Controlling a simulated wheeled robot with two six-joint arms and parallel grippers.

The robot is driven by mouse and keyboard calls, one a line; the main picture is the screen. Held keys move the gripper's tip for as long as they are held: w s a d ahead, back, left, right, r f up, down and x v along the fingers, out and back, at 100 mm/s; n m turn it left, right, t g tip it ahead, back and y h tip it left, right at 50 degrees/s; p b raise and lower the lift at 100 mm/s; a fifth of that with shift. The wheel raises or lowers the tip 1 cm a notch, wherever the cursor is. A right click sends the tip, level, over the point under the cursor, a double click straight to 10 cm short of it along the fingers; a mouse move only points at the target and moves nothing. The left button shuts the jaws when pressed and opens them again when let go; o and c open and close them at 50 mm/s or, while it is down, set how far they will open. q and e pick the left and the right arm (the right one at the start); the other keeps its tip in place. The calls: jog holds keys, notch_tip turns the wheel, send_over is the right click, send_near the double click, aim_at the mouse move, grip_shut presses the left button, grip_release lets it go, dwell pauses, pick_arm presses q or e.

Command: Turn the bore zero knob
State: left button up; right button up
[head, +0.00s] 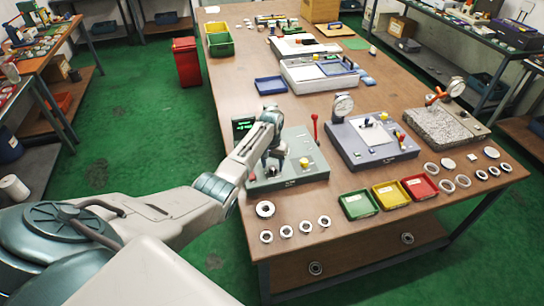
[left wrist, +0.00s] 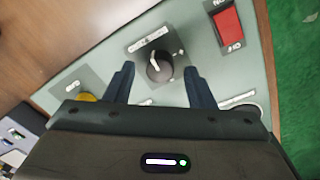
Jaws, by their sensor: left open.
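A black round knob (left wrist: 160,66) with a white pointer mark sits on a dark square plate on the pale grey-green panel of a gauge station (head: 297,150). The label beside it is too blurred to read. My left gripper (left wrist: 159,72) is open, with its two dark fingertips on either side of the knob and a visible gap to it on both sides. I cannot tell how far above the panel the tips are. In the head view my left gripper (head: 274,161) is over the station and hides the knob. My right gripper is not in view.
The panel carries a red ON/OFF switch (left wrist: 228,29) and a yellow button (left wrist: 87,97). A red-tipped lever (head: 315,128) and a small display (head: 243,127) stand by the station. Rings (head: 265,209) and green, yellow and red trays (head: 358,205) lie in front.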

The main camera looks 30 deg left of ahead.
aim_at(271, 167)
pick_arm(q)
notch_tip(271, 167, up, 10)
jog(key=b, duration=0.2)
jog(key=shift+a, duration=0.2)
dwell(0.3)
